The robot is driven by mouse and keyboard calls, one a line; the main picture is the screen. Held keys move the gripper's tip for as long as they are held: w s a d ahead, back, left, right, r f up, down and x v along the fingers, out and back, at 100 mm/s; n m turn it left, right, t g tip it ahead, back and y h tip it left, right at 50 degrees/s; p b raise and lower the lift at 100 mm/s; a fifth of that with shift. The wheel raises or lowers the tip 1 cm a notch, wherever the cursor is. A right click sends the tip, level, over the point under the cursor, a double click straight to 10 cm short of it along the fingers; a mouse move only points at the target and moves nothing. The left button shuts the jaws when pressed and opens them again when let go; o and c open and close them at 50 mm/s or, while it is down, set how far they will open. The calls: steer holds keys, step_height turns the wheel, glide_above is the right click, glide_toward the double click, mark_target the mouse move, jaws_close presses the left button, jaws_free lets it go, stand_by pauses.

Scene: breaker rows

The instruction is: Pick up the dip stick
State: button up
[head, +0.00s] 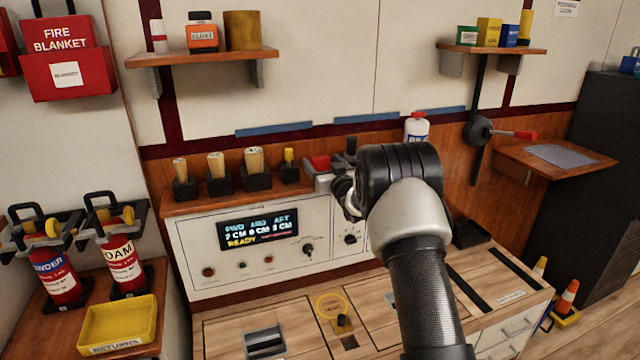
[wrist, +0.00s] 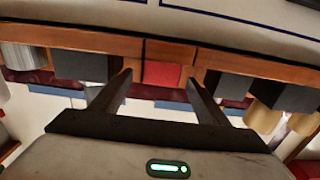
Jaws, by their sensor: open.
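No piece is plainly marked as the dip stick. Candidates stand on the wooden ledge in the head view: a thin yellow-topped piece (head: 289,156) in a small black holder, and several thicker tan handles, one (head: 254,160) closest to it. A red block (head: 318,163) sits right of these, beside my wrist. My gripper (wrist: 158,78) is open with nothing held. In the wrist view, which looks upside down, the red block (wrist: 162,74) appears between the fingertips; contact cannot be told. In the head view my arm hides the fingers and part of the ledge.
The grey panel with a lit display (head: 258,229) is below the ledge. A white bottle with a red cap (head: 417,128) stands right of my wrist. A wall shelf (head: 203,56) hangs above. A yellow tray (head: 117,325) is at the lower left.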

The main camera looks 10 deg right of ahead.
steer(key=shift+c, duration=0.2)
steer(key=c, duration=1.5)
steer(key=shift+r, duration=0.1)
steer(key=shift+c, duration=0.2)
